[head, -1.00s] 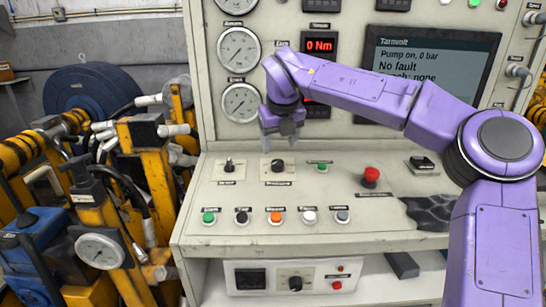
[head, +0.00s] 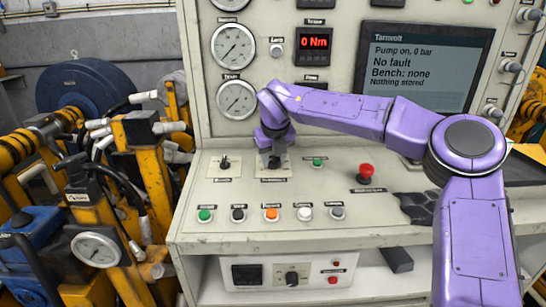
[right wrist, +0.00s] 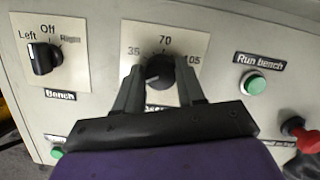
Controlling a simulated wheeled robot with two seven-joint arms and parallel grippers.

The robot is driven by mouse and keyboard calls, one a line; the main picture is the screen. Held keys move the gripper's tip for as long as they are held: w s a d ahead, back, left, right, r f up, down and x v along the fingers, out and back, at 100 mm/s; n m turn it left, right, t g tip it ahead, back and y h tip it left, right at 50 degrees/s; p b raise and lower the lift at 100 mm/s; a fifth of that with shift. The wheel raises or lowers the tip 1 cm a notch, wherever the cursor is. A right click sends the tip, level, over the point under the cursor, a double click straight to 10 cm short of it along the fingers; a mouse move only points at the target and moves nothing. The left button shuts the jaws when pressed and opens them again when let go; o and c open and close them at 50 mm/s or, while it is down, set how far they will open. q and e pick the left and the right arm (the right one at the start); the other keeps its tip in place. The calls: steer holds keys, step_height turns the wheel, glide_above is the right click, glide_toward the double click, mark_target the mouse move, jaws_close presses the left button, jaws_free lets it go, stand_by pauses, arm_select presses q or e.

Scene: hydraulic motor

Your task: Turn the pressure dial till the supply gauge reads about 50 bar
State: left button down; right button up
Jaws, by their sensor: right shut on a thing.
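The pressure dial (right wrist: 160,72) is a black knob on a pale plate marked 35, 70 and 105. A light mark shows at its lower left. My right gripper (right wrist: 158,88) has a finger on each side of the knob and is shut on it. In the head view my right gripper (head: 272,160) reaches down onto the dial and mostly hides it. Two round white gauges (head: 233,45) (head: 237,100) show on the upright panel; their labels are too small to read surely. The screen (head: 425,65) reads "Pump on, 0 bar". My left gripper is out of view.
A green run bench button (head: 317,162) and a red mushroom button (head: 366,173) are to the right. A row of coloured buttons (head: 271,214) lies in front. Yellow machinery (head: 135,170) stands at left.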

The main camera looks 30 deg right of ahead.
steer(key=shift+m, duration=0.4)
steer(key=m+b, duration=0.1)
steer(key=m, duration=0.1)
steer(key=shift+w+f+m+h+b, duration=0.1)
steer(key=shift+m+h+b, duration=0.3)
steer(key=m+g+b, duration=0.1)
steer(key=m, duration=0.3)
steer(key=shift+a+m+h+b, duration=0.1)
steer(key=shift+m+h+b, duration=0.2)
steer(key=shift+h, duration=0.1)
steer(key=m+g+b, duration=0.1)
steer(key=m, duration=0.3)
steer(key=shift+w+m, duration=0.1)
steer(key=shift+m, duration=0.2)
steer(key=m, duration=0.2)
steer(key=m+g, duration=0.1)
steer(key=m, duration=0.1)
steer(key=shift+w+r+b, duration=0.1)
steer(key=shift+r+b, duration=0.1)
steer(key=shift+b, duration=0.15)
steer(key=shift+m+g, duration=0.3)
steer(key=o, duration=1)
steer(key=shift+o, duration=0.2)
